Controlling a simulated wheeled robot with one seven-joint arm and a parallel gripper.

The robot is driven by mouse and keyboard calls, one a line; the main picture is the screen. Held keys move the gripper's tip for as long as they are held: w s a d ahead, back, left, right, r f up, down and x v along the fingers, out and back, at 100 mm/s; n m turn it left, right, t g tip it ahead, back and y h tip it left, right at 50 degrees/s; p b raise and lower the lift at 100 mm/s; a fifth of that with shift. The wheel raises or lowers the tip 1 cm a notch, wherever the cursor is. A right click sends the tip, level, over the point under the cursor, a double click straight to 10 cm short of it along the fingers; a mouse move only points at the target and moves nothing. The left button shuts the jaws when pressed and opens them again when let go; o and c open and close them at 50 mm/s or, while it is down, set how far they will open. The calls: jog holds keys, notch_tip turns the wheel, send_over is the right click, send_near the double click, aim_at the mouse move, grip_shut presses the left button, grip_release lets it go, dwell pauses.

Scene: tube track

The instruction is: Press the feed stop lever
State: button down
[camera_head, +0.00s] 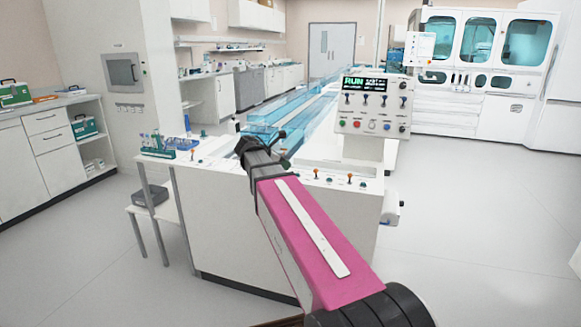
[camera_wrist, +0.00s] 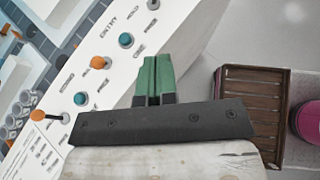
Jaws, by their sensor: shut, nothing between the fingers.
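I cannot tell which control is the feed stop lever, since most labels are too small or blurred to read. In the wrist view, the console edge holds an orange-ended lever (camera_wrist: 37,115), a teal knob (camera_wrist: 80,98), an orange knob (camera_wrist: 98,62), another teal knob (camera_wrist: 125,41) and a dark control (camera_wrist: 153,4). The words ENTRY and HOLD seem to show there. My gripper (camera_wrist: 153,68) has green fingers, shut and empty, beside this row and over its outer edge. In the head view, my gripper (camera_head: 285,163) is mostly hidden by my wrist at the console (camera_head: 228,200).
An upright panel (camera_head: 373,125) with a RUN display and several toggles stands at the console's right. Clear blue track covers (camera_head: 300,100) run behind. A tube rack (camera_head: 157,147) stands at left. A brown slatted surface (camera_wrist: 255,115) lies below my gripper. Floor at right is clear.

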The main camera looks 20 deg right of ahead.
send_near(316, 173)
notch_tip(316, 173, down, 3)
jog(key=w, duration=0.1)
jog(key=d, duration=0.4)
jog(key=shift+w+f, duration=0.25)
jog(key=shift+w, duration=0.15)
jog(key=shift+w+d, duration=0.1)
jog(key=shift+d, duration=0.35)
jog(key=shift+w+d+r+n+g+y, duration=0.4)
jog(key=shift+w+g+y, duration=0.25)
jog(key=shift+g+y, duration=0.2)
jog(key=shift+w+d+r+n+g+y, duration=0.25)
jog(key=shift+w+d+n+g+y, duration=0.15)
jog(key=shift+w+g+y, duration=0.2)
jog(key=shift+w+d, duration=0.5)
jog(key=shift+w, duration=0.15)
jog(key=shift+r, duration=0.15)
jog(key=shift+r, duration=0.7)
